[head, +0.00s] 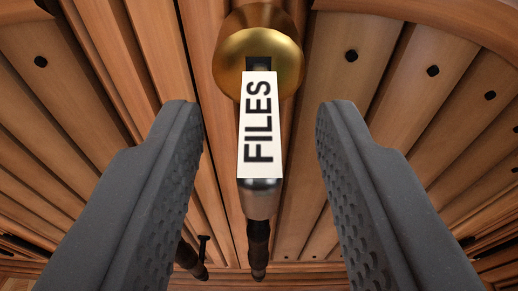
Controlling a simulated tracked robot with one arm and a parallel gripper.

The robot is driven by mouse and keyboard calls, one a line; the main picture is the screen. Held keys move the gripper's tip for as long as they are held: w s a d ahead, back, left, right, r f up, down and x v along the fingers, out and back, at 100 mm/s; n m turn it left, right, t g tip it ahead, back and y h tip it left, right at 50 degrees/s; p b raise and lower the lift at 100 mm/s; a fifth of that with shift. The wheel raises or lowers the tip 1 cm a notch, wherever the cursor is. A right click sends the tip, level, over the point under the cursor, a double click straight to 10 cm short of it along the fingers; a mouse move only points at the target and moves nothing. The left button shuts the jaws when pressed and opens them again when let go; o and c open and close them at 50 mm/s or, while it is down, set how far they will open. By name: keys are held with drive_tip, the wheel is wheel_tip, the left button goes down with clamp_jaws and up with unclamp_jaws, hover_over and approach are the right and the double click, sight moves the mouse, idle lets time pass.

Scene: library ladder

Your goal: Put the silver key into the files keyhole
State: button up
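A round brass plate (230,52) with a small dark square keyhole (260,63) is at the top centre. A white label reading FILES (258,120) runs down from just below the hole and overlaps the plate's lower part. A silver rounded piece (258,200) is at the label's lower end; I cannot tell whether it is the silver key or part of a fitting. My gripper (258,105) is open, its two dark grey fingers standing apart to the left and right of the label, with clear gaps and touching nothing visible.
Wooden slats (395,60) with dark round holes fan out behind, under a curved wooden rim (450,25) at the upper right. A dark turned wooden piece (258,245) shows below the silver piece, and another (190,258) at the lower left.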

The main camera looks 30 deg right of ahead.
drive_tip(key=p+v, duration=0.1)
drive_tip(key=v, duration=1.2)
drive_tip(key=shift+s+a+p, duration=0.25)
drive_tip(key=shift+s+p, duration=0.1)
